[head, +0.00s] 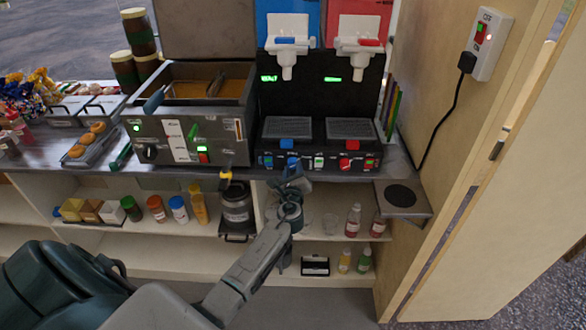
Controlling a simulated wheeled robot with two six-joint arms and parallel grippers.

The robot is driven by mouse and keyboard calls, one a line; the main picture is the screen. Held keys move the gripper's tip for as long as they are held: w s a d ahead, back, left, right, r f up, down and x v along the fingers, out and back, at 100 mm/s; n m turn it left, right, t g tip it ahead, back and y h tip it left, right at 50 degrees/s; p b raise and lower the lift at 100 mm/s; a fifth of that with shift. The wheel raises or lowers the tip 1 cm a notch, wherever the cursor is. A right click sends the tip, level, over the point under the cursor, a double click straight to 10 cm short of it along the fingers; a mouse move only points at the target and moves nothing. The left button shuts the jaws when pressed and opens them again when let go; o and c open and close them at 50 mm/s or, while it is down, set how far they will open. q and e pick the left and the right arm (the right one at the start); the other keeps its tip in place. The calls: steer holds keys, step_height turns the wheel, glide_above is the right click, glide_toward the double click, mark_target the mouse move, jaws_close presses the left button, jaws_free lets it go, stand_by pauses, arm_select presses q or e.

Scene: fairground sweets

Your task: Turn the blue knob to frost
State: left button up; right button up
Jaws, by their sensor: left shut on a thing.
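The two-sided dispenser (320,110) stands on the counter, with a blue tank on the left and a red tank on the right. The blue knob (290,163) is low on its front at the left, partly covered by my gripper. My left gripper (291,176) reaches up to it from below and is shut on it. A small green display (268,78) is lit above the left side, its text too small to read surely. The knob's pointer direction cannot be told. My right gripper is out of view.
A red knob (347,163) sits to the right on the same panel. A fryer-like unit (190,138) stands close on the left. Below, a shelf holds a jar (236,205) and several bottles. A wooden door (480,200) stands at the right.

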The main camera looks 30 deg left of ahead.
arm_select(q)
steer(key=shift+m, duration=0.3)
steer(key=o, duration=0.9)
steer(key=shift+o, duration=0.2)
steer(key=shift+s, duration=0.1)
steer(key=b+v, duration=0.1)
steer(key=v, duration=0.9)
steer(key=shift+s, duration=0.3)
steer(key=shift+d, duration=0.15)
